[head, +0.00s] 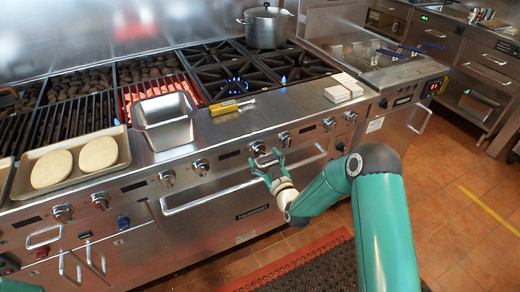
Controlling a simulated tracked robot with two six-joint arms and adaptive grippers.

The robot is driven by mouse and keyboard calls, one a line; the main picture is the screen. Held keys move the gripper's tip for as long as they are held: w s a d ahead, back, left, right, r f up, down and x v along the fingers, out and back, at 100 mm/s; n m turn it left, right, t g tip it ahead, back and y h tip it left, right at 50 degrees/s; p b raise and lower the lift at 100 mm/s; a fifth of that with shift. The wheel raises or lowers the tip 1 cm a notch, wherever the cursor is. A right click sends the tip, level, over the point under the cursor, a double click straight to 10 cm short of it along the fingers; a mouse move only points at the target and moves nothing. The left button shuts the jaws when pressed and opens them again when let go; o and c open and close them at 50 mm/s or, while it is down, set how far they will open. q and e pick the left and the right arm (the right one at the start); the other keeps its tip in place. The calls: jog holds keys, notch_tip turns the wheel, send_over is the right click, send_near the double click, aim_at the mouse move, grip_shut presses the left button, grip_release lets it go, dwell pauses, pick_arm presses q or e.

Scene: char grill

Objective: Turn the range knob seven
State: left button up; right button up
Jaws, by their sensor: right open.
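A row of round metal range knobs runs along the front panel. No numbers are readable, so I cannot tell which one is knob seven. My right gripper (265,158) is open and empty, its fingertips pointing at the panel. It is just below and in front of one middle knob (257,148); I cannot tell whether it touches it. Another knob (285,139) is just to the right of the gripper. Two more knobs, (329,124) and (351,117), sit further right. A knob (200,167) is to the left. My left gripper is not in view.
An oven door handle (215,197) sticks out below the panel. A metal pan (163,120), a yellow-handled tool (232,107) and a white stack (343,88) lie on the front ledge. A pot (266,27) stands behind, near lit burners. The floor in front is open.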

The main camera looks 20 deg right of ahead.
aim_at(261, 153)
jog(key=shift+w, duration=1.85)
jog(key=shift+c, duration=0.3)
jog(key=c, duration=1.1)
